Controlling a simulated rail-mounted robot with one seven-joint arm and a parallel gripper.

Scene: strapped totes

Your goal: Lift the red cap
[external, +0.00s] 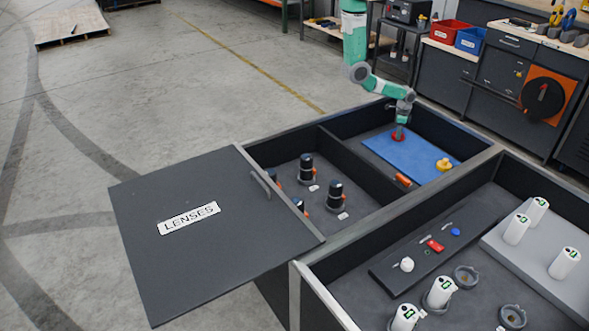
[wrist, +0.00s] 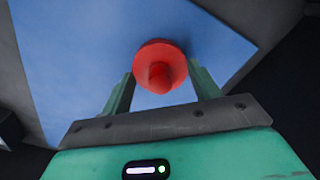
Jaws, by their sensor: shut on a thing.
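The red cap (external: 397,137) is at the far end of the blue mat (external: 388,151), in the back compartment of the tote. In the wrist view the red cap (wrist: 160,66) shows a round flange with a knob, between the two fingers. My gripper (external: 400,130) points down over it and is shut on it; my gripper also shows in the wrist view (wrist: 160,76). The cap is at or very near the mat; I cannot tell whether it touches. The blue mat (wrist: 85,60) fills much of the wrist view.
A yellow knobbed part (external: 444,164) lies on the mat's right side, and an orange piece (external: 403,180) lies by its near edge. Dark walls (external: 350,160) surround the compartment. Black lenses (external: 306,168) stand in the neighbouring compartment, beside the open LENSES lid (external: 215,250).

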